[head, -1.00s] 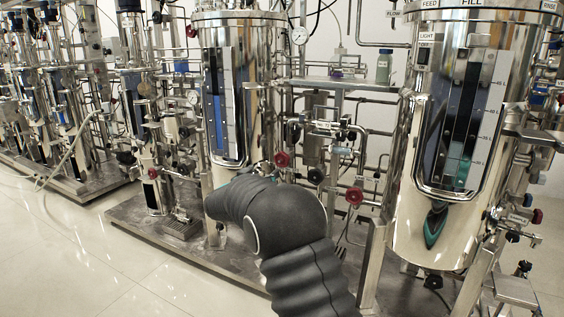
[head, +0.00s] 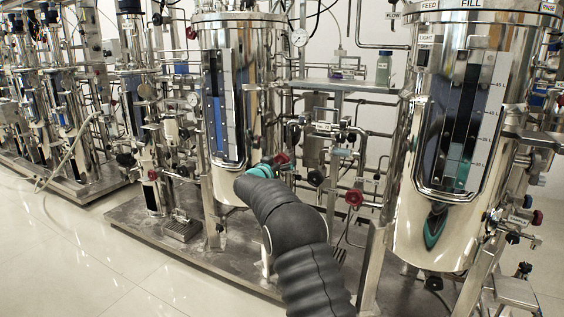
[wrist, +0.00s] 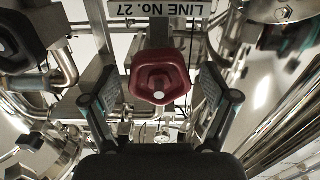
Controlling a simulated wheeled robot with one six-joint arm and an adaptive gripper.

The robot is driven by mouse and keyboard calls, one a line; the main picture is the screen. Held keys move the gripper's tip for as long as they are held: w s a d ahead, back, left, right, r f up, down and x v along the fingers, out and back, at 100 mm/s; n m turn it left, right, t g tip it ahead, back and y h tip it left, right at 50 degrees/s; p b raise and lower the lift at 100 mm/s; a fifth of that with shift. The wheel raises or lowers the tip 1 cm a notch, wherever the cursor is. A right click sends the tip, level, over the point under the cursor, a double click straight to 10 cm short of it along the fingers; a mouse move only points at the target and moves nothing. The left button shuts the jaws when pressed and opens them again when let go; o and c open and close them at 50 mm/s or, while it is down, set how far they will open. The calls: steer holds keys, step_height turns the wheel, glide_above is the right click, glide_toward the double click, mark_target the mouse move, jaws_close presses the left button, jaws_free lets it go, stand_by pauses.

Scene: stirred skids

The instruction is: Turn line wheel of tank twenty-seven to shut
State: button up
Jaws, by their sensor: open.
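The red line wheel (wrist: 161,77) is in the middle of the wrist view, just below a white plate reading LINE No. 27 (wrist: 163,9). My gripper (wrist: 160,100) is open, with one finger to the left of the wheel and one to the right. Neither finger visibly touches it, and I cannot tell the depth gap. In the head view the red wheel (head: 281,159) shows just beyond my gripper (head: 266,168), beside the lower part of the middle tank (head: 252,100). My arm hides part of the pipework below it.
Another red wheel (head: 354,197) and a black knob (head: 316,177) are on pipes to the right. A large steel tank (head: 420,225) stands at the right. In the wrist view a dark knob (wrist: 25,40) is at upper left.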

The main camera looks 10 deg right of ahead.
steer(key=shift+w+d, duration=0.25)
steer(key=shift+w, duration=0.05)
steer(key=c, duration=1.2)
